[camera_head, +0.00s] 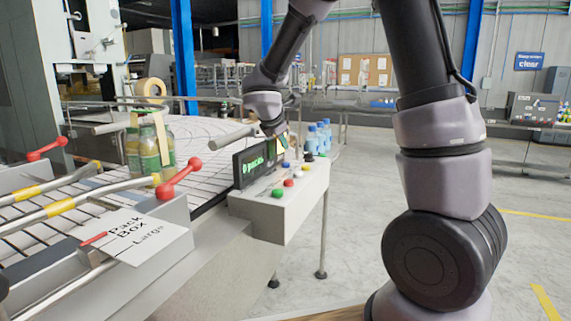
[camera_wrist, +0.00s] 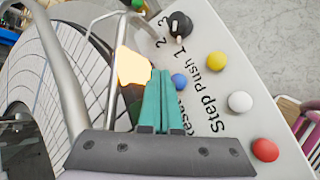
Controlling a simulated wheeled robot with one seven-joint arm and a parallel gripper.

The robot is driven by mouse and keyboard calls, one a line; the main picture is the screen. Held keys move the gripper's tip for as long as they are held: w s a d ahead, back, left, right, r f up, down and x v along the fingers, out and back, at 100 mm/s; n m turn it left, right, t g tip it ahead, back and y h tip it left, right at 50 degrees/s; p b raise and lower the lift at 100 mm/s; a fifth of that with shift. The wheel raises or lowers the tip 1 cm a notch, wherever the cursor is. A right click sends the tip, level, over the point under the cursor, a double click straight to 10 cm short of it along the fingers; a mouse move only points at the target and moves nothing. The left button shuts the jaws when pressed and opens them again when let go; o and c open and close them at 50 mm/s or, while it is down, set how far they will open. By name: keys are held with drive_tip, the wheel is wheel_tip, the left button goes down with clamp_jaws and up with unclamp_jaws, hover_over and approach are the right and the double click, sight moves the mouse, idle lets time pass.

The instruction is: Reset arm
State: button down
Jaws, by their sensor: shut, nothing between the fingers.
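My arm reaches over the control panel (camera_head: 262,212) in the head view. My gripper (camera_head: 284,144) is above the panel's far part, beside the display (camera_head: 252,165) with green text. In the wrist view, the teal fingers of my gripper (camera_wrist: 160,73) are together with nothing between them. Their tips appear just left of the blue button (camera_wrist: 180,82), over the panel; contact cannot be told. The printed words "Step Push" and part of "Reset" show there. A black knob (camera_wrist: 180,25), yellow button (camera_wrist: 218,62), white button (camera_wrist: 240,102) and red button (camera_wrist: 265,150) are beside them.
Red-handled rails (camera_head: 180,178) and a "Pack Box Large" sign (camera_head: 135,235) stand in front. Blue-topped bottles (camera_head: 318,138) are behind. The floor at right is open.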

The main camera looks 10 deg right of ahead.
drive_tip(key=shift+d+r, duration=0.1)
idle(0.3)
drive_tip(key=shift+d+r, duration=0.1)
drive_tip(key=s+d+r+m+g+y, duration=0.1)
drive_tip(key=s+d+r+m, duration=0.25)
drive_tip(key=s+m, duration=0.25)
drive_tip(key=s+d+r+m+g, duration=0.1)
drive_tip(key=s+d+r+m, duration=0.2)
drive_tip(key=s+d+m, duration=0.25)
drive_tip(key=s+a+r+m+y, duration=0.1)
drive_tip(key=s+r+m+y, duration=0.1)
drive_tip(key=s+m, duration=0.5)
drive_tip(key=s+a+r+m+t+y, duration=0.1)
drive_tip(key=s+r+m+y, duration=0.2)
drive_tip(key=s+m, duration=0.3)
drive_tip(key=s, duration=0.4)
drive_tip(key=shift+s+a+r+m+y, duration=0.15)
drive_tip(key=shift+s+a+m+y, duration=0.05)
drive_tip(key=shift+a+m+y, duration=0.15)
